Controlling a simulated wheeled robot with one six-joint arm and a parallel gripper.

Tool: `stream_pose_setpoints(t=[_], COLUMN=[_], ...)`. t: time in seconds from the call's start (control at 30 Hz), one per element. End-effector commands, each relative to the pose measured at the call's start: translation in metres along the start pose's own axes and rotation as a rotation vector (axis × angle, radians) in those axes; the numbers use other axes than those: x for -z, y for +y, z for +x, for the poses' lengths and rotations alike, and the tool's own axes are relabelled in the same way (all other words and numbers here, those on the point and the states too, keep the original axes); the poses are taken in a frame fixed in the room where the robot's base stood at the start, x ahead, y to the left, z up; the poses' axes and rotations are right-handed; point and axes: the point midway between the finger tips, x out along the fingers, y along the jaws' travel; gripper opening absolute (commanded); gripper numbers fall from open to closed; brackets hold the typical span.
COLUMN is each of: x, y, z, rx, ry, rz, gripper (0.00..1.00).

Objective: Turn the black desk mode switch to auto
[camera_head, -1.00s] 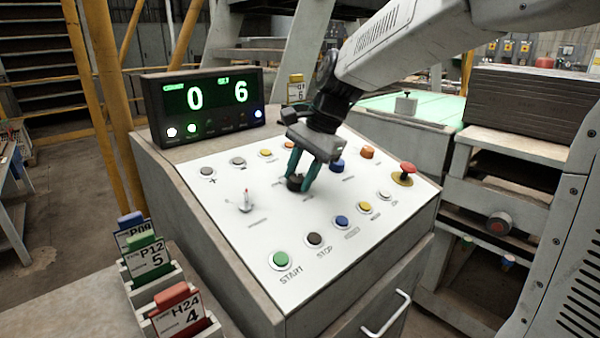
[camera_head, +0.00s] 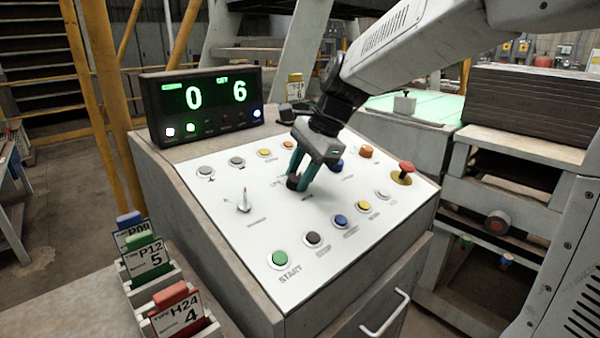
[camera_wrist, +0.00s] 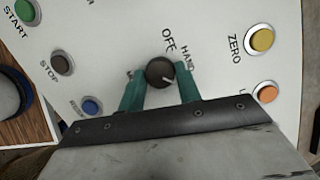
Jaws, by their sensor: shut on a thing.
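The black mode switch (camera_wrist: 160,72) is a round knob with a white pointer line on the white desk panel (camera_head: 215,215). In the wrist view the labels OFF and HAND stand beside it; its pointer slants toward the lower right of that picture. No auto label is readable. My gripper (camera_wrist: 160,88) has its two teal fingers on either side of the knob and is shut on it. In the head view my gripper (camera_head: 298,186) reaches down to the panel, and its fingers partly hide the knob.
A small lever (camera_head: 243,203) stands left of the knob. Buttons surround it, including green START (camera_head: 279,259) and yellow ZERO (camera_wrist: 261,39). A red mushroom button (camera_head: 405,168) is at the right. A display (camera_head: 205,103) reads 0 and 6 behind the panel.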

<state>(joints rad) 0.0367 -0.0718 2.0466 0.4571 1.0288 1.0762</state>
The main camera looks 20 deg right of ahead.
Motion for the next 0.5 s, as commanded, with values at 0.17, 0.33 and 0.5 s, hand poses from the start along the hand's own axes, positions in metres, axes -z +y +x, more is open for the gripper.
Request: stream_pose_setpoints(t=[0.17, 0.33, 0.5], x=[0.0002, 0.0000, 0.0001], y=[-0.0003, -0.0002, -0.0004], z=[-0.0004, -0.0001, -0.0064], rx=[0.001, 0.000, 0.002], ry=[0.000, 0.000, 0.000], rz=[0.000, 0.000, -0.001], gripper=[0.55, 0.55, 0.55])
